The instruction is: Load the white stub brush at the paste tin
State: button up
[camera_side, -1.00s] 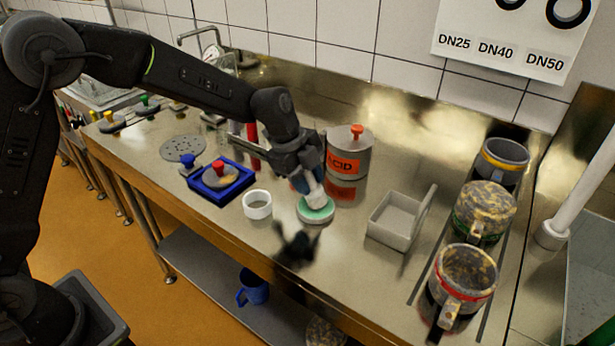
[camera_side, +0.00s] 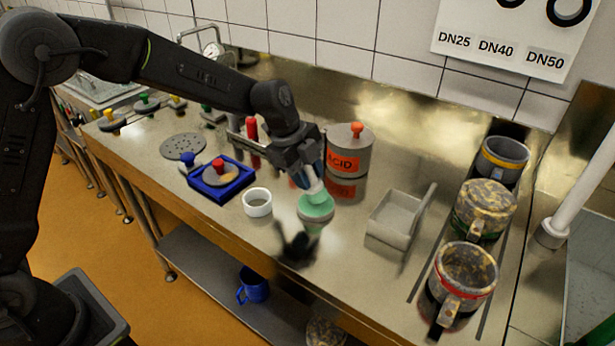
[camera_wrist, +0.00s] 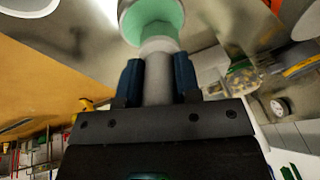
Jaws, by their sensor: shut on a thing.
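My gripper (camera_side: 311,176) is shut on the white stub brush (camera_side: 318,190). In the wrist view the brush's pale handle (camera_wrist: 158,80) stands between the two blue fingers of my gripper (camera_wrist: 158,82). The brush points down at the paste tin (camera_side: 316,218), a low round white tin with mint-green paste in its top. The tin also shows at the top of the wrist view (camera_wrist: 125,22). The brush's lower end looks mint-tinted and overlaps the paste in both views. I cannot tell whether it touches the paste.
A metal ACID pot (camera_side: 350,152) with an orange knob stands close behind my gripper. A white ring (camera_side: 257,203) is left of the tin, with a blue tray (camera_side: 222,181) beyond. A grey open box (camera_side: 392,222) is to the right, then several stained moulds (camera_side: 466,272).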

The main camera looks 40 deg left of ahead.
jog(key=shift+r, duration=2.9)
jog(key=shift+s+a+f+n, duration=0.15)
jog(key=shift+s+a+n, duration=0.1)
jog(key=shift+a+n, duration=0.35)
jog(key=s+a+f+n+t+y, duration=0.1)
jog(key=s+a+n+y, duration=0.3)
jog(key=a+n, duration=0.4)
jog(key=shift+a+f+n+t+y, duration=0.3)
jog(key=shift+a+f+n+y, duration=0.25)
jog(key=shift+n, duration=3.25)
